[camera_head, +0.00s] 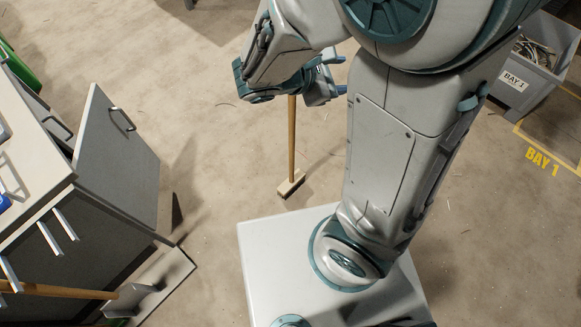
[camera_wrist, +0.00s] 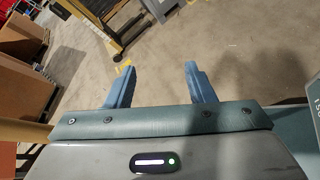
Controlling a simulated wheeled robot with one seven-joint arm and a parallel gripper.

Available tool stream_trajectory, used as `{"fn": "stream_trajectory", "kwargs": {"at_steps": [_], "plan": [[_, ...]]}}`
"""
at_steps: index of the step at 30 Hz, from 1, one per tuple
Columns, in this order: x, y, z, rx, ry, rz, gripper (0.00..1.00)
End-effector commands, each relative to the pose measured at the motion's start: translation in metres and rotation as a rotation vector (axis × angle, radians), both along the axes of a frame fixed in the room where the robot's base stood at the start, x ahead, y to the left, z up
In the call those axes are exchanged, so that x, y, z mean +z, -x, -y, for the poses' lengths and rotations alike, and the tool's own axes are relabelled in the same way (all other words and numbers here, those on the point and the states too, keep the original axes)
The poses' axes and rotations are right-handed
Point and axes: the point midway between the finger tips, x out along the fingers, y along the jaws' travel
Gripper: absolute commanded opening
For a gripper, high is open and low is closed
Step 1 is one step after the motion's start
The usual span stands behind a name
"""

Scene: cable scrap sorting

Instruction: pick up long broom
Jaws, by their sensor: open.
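A broom with a long wooden handle (camera_head: 292,140) stands nearly upright on the floor in the head view, its block-shaped head (camera_head: 291,185) at the bottom. The top of the handle is hidden behind my wrist and gripper. My gripper (camera_head: 335,75) is at the height of the upper handle, with its fingers pointing right. In the wrist view the two blue fingers of my gripper (camera_wrist: 160,85) are spread apart with only floor seen between them. A tan bar (camera_wrist: 18,130) shows at the left behind the gripper body; I cannot tell whether it touches.
A grey cabinet (camera_head: 115,150) with an open door stands at the left. A second wooden handle (camera_head: 65,291) with a flat piece lies low at the left. A grey bin (camera_head: 540,65) of cable scrap stands at the right by the yellow BAY 1 marking (camera_head: 542,157). Floor around the broom is clear.

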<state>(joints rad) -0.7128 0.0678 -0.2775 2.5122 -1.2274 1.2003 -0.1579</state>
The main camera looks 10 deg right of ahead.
Motion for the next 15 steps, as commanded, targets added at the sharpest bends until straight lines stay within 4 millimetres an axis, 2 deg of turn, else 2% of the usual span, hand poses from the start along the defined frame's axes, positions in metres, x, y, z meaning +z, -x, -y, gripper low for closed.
{"fn": "stream_trajectory", "kwargs": {"at_steps": [3,6,9,12,15], "plan": [[0.01,-0.036,-0.032,0.264,0.246,-0.049,0.49],[0.017,-0.059,-0.063,0.446,0.413,-0.064,0.49],[0.021,-0.074,-0.092,0.583,0.538,-0.066,0.49],[0.023,-0.082,-0.111,0.669,0.616,-0.063,0.49],[0.024,-0.088,-0.119,0.707,0.652,-0.061,0.49]]}}
